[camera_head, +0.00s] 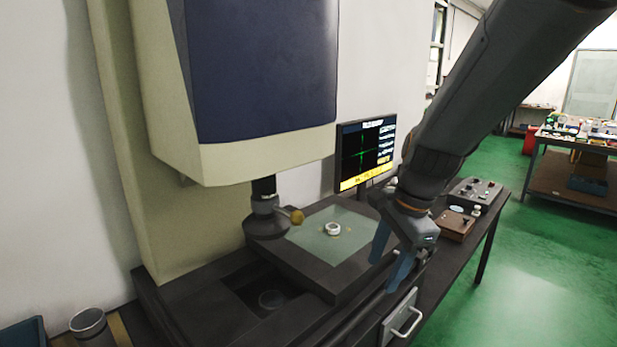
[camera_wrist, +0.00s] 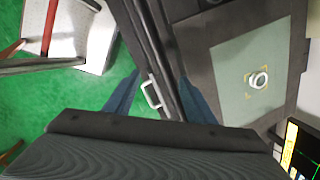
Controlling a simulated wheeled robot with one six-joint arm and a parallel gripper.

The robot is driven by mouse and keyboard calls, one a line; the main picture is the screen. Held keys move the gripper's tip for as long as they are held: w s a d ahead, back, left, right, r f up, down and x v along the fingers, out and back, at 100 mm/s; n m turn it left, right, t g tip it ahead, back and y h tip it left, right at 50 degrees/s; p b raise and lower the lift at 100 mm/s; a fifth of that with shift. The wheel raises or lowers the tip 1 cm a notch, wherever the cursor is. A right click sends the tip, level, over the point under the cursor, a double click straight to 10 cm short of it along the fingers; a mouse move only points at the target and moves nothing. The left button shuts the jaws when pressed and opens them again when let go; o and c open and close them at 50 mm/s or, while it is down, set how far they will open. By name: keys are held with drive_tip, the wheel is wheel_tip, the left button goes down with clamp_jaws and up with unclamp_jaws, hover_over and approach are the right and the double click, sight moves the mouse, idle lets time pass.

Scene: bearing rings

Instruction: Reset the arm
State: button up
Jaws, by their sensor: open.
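My gripper (camera_head: 386,266) hangs at the end of my arm, over the front edge of the machine's bench. Its two blue fingers are apart with nothing between them. In the wrist view my gripper (camera_wrist: 160,98) is open above the bench edge and a drawer handle. A small white bearing ring (camera_head: 332,228) lies on the pale green plate (camera_head: 318,247) of the machine, left of my gripper and apart from it. The ring also shows in the wrist view (camera_wrist: 258,80), within yellow corner marks on the plate.
The measuring machine's column and head (camera_head: 262,75) stand at left, with a dark probe (camera_head: 266,218) over the plate. A monitor (camera_head: 365,152) and a control box (camera_head: 474,193) are behind my gripper. A drawer handle (camera_head: 407,322) sticks out below.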

drive_tip(key=s+d+f+n+g+h, duration=0.1)
drive_tip(key=s+d+f+n, duration=0.3)
drive_tip(key=s+f+n, duration=0.4)
drive_tip(key=shift+s+n+h, duration=0.5)
drive_tip(key=shift+s+n, duration=1.2)
drive_tip(key=shift+n, duration=1.8)
